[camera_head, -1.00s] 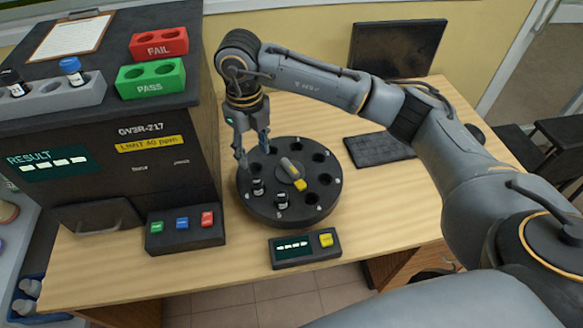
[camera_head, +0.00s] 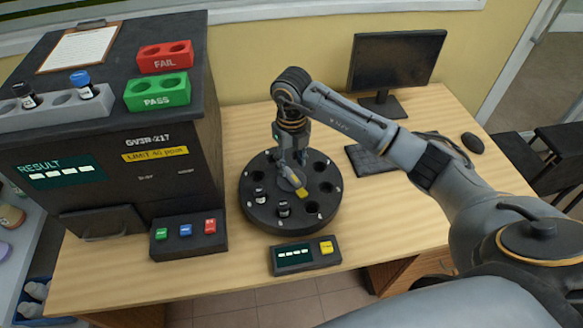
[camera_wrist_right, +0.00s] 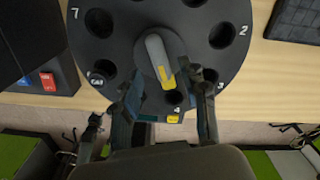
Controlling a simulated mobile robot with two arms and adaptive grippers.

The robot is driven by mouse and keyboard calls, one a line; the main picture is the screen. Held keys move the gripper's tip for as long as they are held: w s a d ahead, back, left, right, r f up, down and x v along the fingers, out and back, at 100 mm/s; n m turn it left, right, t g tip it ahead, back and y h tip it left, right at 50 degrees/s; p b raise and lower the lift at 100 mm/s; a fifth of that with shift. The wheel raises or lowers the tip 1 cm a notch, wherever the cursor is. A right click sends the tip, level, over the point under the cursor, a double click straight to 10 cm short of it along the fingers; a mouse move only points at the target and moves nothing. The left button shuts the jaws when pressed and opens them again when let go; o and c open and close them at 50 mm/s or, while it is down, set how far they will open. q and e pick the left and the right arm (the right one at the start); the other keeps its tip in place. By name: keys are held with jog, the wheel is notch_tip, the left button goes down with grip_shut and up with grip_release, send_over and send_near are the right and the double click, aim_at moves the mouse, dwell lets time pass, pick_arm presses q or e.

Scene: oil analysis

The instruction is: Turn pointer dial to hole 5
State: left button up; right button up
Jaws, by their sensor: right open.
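The pointer dial (camera_head: 288,180) is a grey knob with a yellow tip at the centre of a round black disc (camera_head: 258,218) with numbered holes. In the right wrist view the pointer dial (camera_wrist_right: 156,55) has its yellow tip toward the hole marked 4 (camera_wrist_right: 175,97). The numbers 7 and 2 are also readable; I cannot make out a 5. My right gripper (camera_head: 294,164) is over the disc, close to the knob. In the wrist view the right gripper (camera_wrist_right: 167,90) is open, its fingers apart on either side of the yellow tip. Contact is unclear. My left gripper is not in view.
Dark vials (camera_head: 284,208) sit in front holes of the disc. A small display box (camera_head: 305,255) with a yellow button stands in front. The analyser (camera_head: 115,150) and its button box (camera_head: 188,236) are left. A keyboard (camera_head: 370,162) and monitor (camera_head: 397,62) are right and behind.

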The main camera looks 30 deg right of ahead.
aim_at(291, 174)
jog(key=shift+f, duration=1.85)
grip_shut()
